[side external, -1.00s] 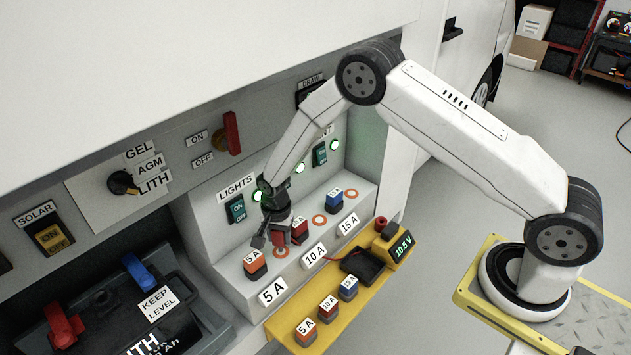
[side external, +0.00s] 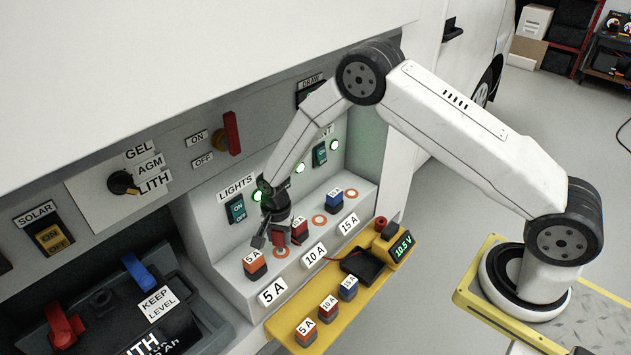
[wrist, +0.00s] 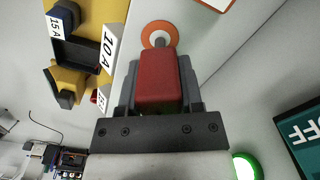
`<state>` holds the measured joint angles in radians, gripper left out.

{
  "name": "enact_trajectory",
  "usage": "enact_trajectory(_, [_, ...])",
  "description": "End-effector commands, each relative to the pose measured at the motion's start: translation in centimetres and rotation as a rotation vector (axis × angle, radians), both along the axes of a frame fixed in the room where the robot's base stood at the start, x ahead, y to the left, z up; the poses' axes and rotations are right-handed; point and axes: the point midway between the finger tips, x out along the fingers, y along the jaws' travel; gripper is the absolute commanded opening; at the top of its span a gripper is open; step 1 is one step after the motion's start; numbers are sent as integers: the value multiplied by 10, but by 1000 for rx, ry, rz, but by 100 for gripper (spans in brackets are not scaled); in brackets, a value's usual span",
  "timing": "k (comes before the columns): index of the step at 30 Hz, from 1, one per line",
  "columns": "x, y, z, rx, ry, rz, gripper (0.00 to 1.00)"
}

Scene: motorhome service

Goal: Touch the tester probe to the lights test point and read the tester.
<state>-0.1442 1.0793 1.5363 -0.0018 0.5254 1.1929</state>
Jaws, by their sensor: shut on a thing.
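My gripper (side external: 269,233) is shut on the red tester probe (wrist: 158,82), which also shows in the side view (side external: 279,238). In the wrist view the probe's grey tip lies over an orange-ringed test point (wrist: 157,36). In the side view that ring (side external: 281,252) is on the fuse ledge near the LIGHTS label (side external: 236,188). The tip appears at the ring; I cannot tell whether it touches. The tester (side external: 396,241) on the yellow shelf reads 10.5 V.
A 5 A fuse (side external: 255,264) and a 10 A fuse (side external: 298,231) sit close beside the probe. Another orange ring (side external: 319,222) and a 15 A fuse (side external: 334,202) are farther right. Spare fuses stand on the yellow shelf (side external: 280,325). The LIGHTS switch (side external: 237,210) is behind my gripper.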

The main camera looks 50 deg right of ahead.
Motion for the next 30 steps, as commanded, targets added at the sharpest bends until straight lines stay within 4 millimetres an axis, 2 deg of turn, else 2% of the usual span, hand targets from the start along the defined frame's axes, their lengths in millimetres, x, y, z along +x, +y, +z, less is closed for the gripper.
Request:
enact_trajectory(11, [0, 0, 5, 1, -1, 0, 0])
enact_trajectory(30, [0, 0, 49, 0, -2, 0, 0])
